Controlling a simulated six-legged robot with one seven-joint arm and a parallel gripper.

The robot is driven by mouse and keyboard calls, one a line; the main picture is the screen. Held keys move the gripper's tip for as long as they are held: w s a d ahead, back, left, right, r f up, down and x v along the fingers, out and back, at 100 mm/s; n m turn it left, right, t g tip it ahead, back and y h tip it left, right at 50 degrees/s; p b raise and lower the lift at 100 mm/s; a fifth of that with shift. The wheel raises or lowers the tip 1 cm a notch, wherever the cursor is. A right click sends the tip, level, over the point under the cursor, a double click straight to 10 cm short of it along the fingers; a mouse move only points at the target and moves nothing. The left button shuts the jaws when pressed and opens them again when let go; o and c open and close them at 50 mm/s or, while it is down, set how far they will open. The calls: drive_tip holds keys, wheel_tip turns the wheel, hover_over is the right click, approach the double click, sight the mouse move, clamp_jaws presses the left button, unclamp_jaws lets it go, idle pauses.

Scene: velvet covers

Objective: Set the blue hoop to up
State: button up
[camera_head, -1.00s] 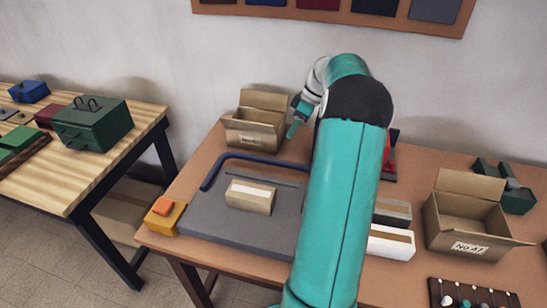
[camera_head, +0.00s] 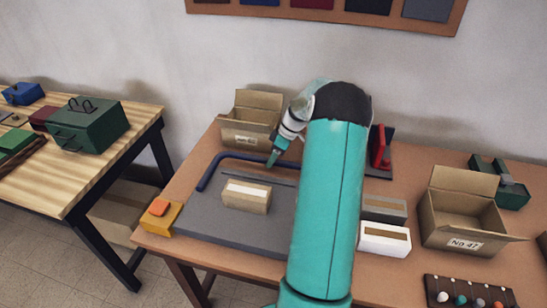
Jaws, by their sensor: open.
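The blue hoop (camera_head: 206,174) is a dark blue bent bar that lies low along the back and left edge of a grey board (camera_head: 198,222) on the brown table. Its right part is hidden behind my arm. A small cardboard box (camera_head: 247,196) with a pale top stripe sits on the board, in front of the hoop's back bar. My gripper (camera_head: 272,160) is open and points down and left, at the hoop's back bar in the picture. I cannot tell whether it touches the bar.
An open carton (camera_head: 248,135) stands behind the hoop, and another (camera_head: 462,220) stands at the right. A yellow block with an orange top (camera_head: 158,217) sits at the board's left corner. Grey and white boxes (camera_head: 384,238) and a red object (camera_head: 381,147) lie right of my arm.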

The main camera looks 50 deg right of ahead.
drive_tip(key=shift+c, duration=0.3)
clamp_jaws()
drive_tip(key=shift+w, duration=0.1)
